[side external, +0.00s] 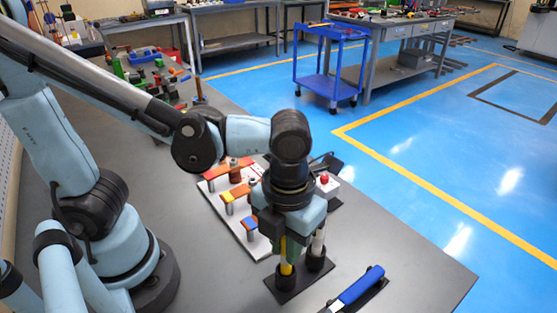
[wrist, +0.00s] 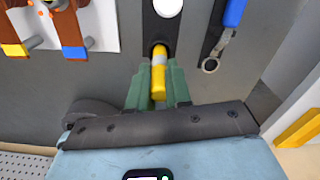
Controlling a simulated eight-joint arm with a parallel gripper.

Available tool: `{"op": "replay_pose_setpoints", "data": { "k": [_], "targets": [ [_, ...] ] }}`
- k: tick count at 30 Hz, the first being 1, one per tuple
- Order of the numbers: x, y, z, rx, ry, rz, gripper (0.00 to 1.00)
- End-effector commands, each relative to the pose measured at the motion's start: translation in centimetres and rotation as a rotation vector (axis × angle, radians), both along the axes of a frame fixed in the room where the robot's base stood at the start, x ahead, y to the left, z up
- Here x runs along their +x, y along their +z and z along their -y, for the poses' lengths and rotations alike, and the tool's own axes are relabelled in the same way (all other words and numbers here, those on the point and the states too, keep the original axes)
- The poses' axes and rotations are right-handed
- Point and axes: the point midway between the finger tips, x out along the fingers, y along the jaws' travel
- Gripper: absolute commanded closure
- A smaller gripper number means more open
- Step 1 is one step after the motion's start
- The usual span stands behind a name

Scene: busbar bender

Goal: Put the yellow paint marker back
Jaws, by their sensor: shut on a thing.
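My gripper (side external: 287,254) points down over the black marker holder (side external: 305,287) near the table's front edge. Its green fingers are shut on the yellow paint marker (side external: 286,269), which stands about upright. In the wrist view the yellow marker (wrist: 158,78) shows between the fingertips, with a grey band near its far end. Its lower end is at the left black cup of the holder; how deep it sits inside is hard to tell. A white marker (side external: 318,243) stands in the other cup, and its white end shows in the wrist view (wrist: 168,7).
A blue-handled wrench (side external: 360,287) lies on a black mat right of the holder. A white board with copper-coloured and coloured-end bars (side external: 232,200) lies behind left. A box with a red button (side external: 325,182) stands behind. The table's right front is clear.

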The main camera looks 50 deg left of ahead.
Motion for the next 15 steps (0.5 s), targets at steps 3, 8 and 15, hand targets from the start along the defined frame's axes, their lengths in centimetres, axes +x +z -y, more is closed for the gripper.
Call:
{"op": "replay_pose_setpoints", "data": {
  "k": [3, 8, 15],
  "targets": [
    [0.00, -0.35, 0.01, 0.000, 0.000, 0.000, 1.00],
    [0.00, -0.78, 0.00, 0.000, 0.000, 0.000, 1.00],
    [0.00, -0.90, 0.00, 0.000, 0.000, 0.000, 0.57]
  ]
}}
